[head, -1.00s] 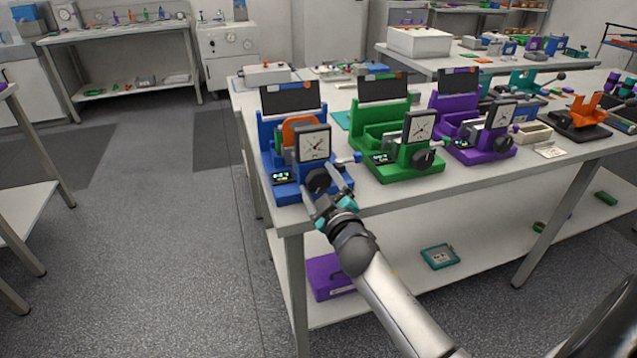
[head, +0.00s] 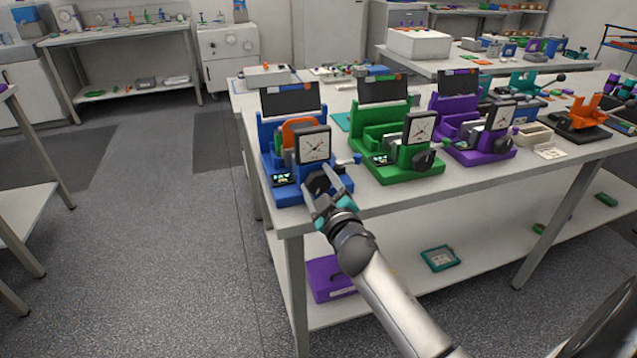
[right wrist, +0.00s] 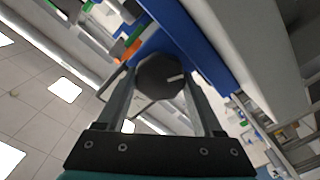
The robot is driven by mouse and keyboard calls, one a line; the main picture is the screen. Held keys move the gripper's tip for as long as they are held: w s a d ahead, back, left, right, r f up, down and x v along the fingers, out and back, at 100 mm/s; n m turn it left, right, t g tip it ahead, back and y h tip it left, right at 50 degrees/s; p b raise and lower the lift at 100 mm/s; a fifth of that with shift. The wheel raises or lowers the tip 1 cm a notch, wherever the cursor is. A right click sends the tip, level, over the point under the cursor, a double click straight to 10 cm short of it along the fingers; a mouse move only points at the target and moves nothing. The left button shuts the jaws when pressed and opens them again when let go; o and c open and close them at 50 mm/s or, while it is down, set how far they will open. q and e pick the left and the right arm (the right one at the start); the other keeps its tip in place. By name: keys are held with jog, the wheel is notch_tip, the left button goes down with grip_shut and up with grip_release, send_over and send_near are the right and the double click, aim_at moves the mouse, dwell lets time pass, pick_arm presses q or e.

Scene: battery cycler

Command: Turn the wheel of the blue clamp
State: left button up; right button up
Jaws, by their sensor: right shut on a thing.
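The blue clamp (head: 286,196) stands at the front left corner of the table, with a square dial (head: 314,146) and an orange part (head: 300,128) held in it. Its dark wheel (head: 317,183) faces the table's front edge. My right gripper (head: 318,192) reaches up to it from the front and is shut on the wheel, one finger on each side. In the right wrist view the wheel (right wrist: 160,76) sits between the two fingertips, with a light mark on its face. My left gripper is not in view.
A green clamp (head: 395,165) and a purple clamp (head: 482,152) stand to the right on the same table (head: 400,190). A small blue lever sticks out at the blue clamp's right side. A purple box (head: 328,278) lies on the lower shelf.

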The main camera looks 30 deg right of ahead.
jog(key=shift+m+p, duration=0.55)
jog(key=shift+m, duration=0.65)
jog(key=o, duration=1.1)
jog(key=shift+s, duration=0.15)
jog(key=p+v, duration=0.1)
jog(key=v, duration=1.4)
jog(key=shift+p, duration=0.35)
jog(key=shift+a, duration=0.1)
